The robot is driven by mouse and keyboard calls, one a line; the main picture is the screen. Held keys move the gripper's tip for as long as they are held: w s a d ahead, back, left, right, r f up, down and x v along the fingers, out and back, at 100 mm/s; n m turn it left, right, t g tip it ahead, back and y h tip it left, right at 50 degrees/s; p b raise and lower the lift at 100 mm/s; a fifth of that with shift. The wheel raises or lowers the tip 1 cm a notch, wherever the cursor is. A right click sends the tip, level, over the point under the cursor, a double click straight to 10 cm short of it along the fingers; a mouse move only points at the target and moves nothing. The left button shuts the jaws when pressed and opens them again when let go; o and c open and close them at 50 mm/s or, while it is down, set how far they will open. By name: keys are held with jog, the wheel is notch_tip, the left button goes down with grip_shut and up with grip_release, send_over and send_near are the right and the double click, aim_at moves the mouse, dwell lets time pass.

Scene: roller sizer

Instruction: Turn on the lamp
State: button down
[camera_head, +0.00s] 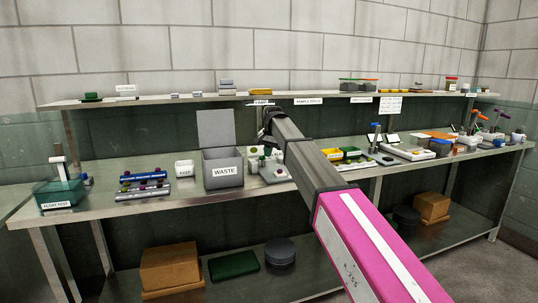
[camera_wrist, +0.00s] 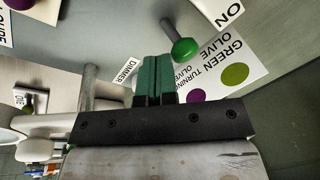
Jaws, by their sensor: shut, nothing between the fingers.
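In the wrist view, my gripper (camera_wrist: 153,62) is shut and empty, its green fingers side by side. A round green knob (camera_wrist: 184,48) on a grey stem shows just right of the fingertips; I see no clear contact. A white label reading "ON" (camera_wrist: 234,9) is at the top right. A label reading "DIMMER" (camera_wrist: 126,72) is left of the fingers, partly hidden by them. I cannot make out the lamp itself in either view. In the head view, my arm reaches to below the upper shelf, and the fingertips cannot be made out.
The upper shelf (camera_head: 180,99) runs above the workbench (camera_head: 120,213). A grey WASTE box (camera_head: 222,183) with a raised lid stands left of my arm. A white KEEP cup (camera_head: 184,170) and a teal tank (camera_head: 57,193) stand farther left. A "GREEN TURNING OLIVE" card (camera_wrist: 222,62) shows in the wrist view.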

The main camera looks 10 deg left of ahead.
jog(key=shift+r, duration=0.15)
jog(key=shift+r, duration=0.65)
notch_tip(320, 180, up, 12)
jog(key=w+d, duration=0.2)
jog(key=shift+w+d+f, duration=0.15)
jog(key=shift+d, duration=0.1)
dwell(0.3)
dwell(0.3)
